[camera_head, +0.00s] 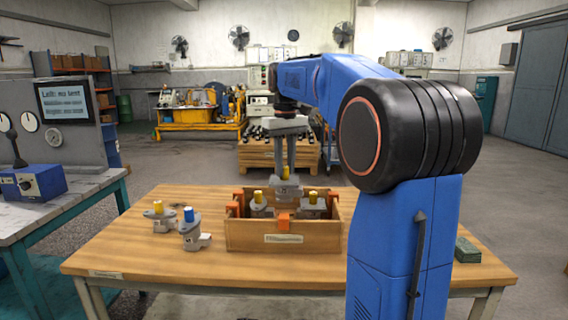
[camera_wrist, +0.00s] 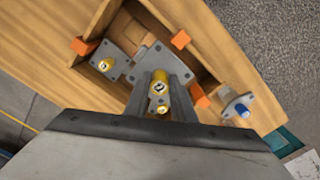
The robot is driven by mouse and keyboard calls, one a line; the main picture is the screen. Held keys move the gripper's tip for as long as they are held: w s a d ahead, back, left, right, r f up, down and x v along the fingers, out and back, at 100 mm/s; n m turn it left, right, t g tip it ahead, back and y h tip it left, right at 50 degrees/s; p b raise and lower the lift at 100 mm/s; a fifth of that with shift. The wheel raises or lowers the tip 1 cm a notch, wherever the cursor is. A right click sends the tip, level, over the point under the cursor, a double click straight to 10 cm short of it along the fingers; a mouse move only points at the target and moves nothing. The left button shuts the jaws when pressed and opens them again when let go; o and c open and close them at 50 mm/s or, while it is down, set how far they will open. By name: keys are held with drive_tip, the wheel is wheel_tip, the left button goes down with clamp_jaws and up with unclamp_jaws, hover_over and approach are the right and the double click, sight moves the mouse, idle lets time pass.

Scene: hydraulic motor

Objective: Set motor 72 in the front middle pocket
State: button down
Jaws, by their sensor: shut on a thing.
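My gripper (camera_head: 286,170) points down over the wooden crate and is shut on a grey motor (camera_head: 288,190) with a yellow cap. The held motor is above the crate's middle, between two yellow-capped motors, a left one (camera_head: 260,208) and a right one (camera_head: 312,208), standing in the crate. In the wrist view, the held motor's flange (camera_wrist: 149,64) shows around my fingers. The front middle pocket is hidden behind the crate's front wall. I cannot read a number on the held motor. Whether its base touches the crate floor is hidden.
The crate (camera_head: 285,241) has orange clips on its walls and a front label. Left of it on the workbench (camera_head: 150,255) stand a yellow-capped motor (camera_head: 160,221) and a blue-capped motor (camera_head: 192,236). A green block (camera_head: 467,250) lies at the right. The front-left benchtop is clear.

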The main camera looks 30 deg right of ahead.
sight(285, 199)
drive_tip(key=shift+f, duration=5.8)
drive_tip(key=shift+f, duration=0.6)
drive_tip(key=c, duration=1.4)
unclamp_jaws()
wheel_tip(285, 199, up, 17)
drive_tip(key=shift+r, duration=0.2)
drive_tip(key=shift+s, duration=0.1)
